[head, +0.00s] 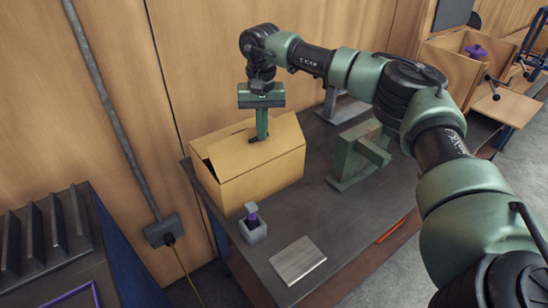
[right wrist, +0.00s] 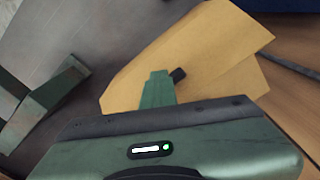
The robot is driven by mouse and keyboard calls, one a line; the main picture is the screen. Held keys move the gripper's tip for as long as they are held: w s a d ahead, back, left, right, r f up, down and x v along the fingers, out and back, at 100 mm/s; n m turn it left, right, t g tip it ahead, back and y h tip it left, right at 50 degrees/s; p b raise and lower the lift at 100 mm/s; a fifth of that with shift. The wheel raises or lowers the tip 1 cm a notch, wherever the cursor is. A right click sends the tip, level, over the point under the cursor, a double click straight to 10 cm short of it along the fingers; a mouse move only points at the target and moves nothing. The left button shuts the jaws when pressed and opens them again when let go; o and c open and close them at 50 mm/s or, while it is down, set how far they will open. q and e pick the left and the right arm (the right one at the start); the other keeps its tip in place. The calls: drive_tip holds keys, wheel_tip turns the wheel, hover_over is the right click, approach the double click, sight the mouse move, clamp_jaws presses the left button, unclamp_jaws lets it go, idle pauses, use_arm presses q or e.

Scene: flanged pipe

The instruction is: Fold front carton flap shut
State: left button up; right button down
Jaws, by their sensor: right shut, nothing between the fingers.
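The tan carton (head: 245,172) stands on the dark bench. Its top flaps look mostly folded over, with a dark gap at the top left and a raised-looking edge at the right. In the right wrist view the carton's tan panels (right wrist: 215,45) fill the upper middle. My right gripper (head: 262,133) points down onto the carton's top, shut and empty, its green fingers at or very near the cardboard. It also shows in the right wrist view (right wrist: 158,88), with a small dark patch beside the fingertips. I cannot tell whether it touches. My left gripper is not in view.
On the bench (head: 335,215) are a grey holder with a purple part (head: 252,225), a flat grey plate (head: 298,260), a green bracket (head: 358,155) and an orange-red tool (head: 391,229). A wooden wall stands close behind. Clear bench lies right of the carton.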

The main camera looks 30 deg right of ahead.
wheel_tip(320, 180, up, 6)
drive_tip(key=p, duration=0.5)
drive_tip(key=shift+s, duration=0.2)
drive_tip(key=shift+d, duration=0.1)
idle(0.4)
